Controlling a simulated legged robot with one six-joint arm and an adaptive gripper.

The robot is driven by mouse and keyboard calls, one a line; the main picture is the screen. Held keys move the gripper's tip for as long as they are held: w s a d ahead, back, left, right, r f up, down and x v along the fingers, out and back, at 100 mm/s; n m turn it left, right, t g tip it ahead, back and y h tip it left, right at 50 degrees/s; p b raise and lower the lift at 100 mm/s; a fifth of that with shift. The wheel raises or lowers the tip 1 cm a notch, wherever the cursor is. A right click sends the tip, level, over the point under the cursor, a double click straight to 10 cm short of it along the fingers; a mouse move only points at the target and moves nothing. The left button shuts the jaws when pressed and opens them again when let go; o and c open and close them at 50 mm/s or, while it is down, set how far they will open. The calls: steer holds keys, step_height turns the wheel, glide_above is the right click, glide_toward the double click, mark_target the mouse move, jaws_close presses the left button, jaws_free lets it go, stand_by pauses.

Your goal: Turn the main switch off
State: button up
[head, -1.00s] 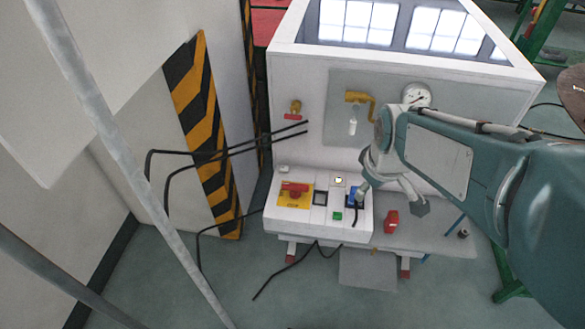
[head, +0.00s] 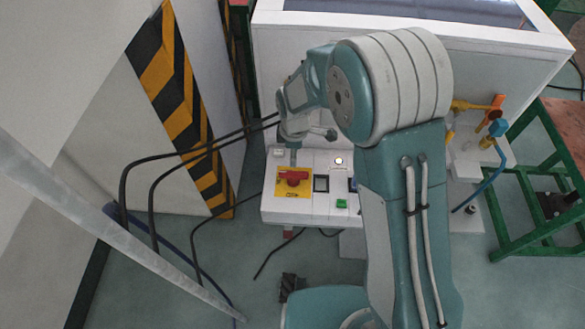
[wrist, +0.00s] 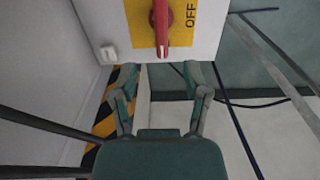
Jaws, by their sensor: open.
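The main switch is a red rotary knob (head: 293,177) on a yellow plate (head: 283,188), at the left of the white control box (head: 312,215). In the wrist view the red knob (wrist: 161,20) is at the top, its handle lying along the picture's vertical. The word OFF is printed to its right on the yellow plate (wrist: 181,36). My gripper (wrist: 160,72) is open and empty, its two fingers apart just below the box edge in that view. In the head view my wrist is above and behind the knob; the fingers are mostly hidden there.
A lit button (head: 338,161) and a green button (head: 341,203) sit right of the switch. Black cables (head: 165,170) run at the left beside a striped post (head: 180,100). A green-framed table (head: 545,175) stands at the right. My arm hides the box's right end.

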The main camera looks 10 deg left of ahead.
mark_target(294, 172)
step_height(294, 172, down, 10)
steer(key=shift+r, duration=0.15)
steer(key=shift+c, duration=0.3)
jaws_close()
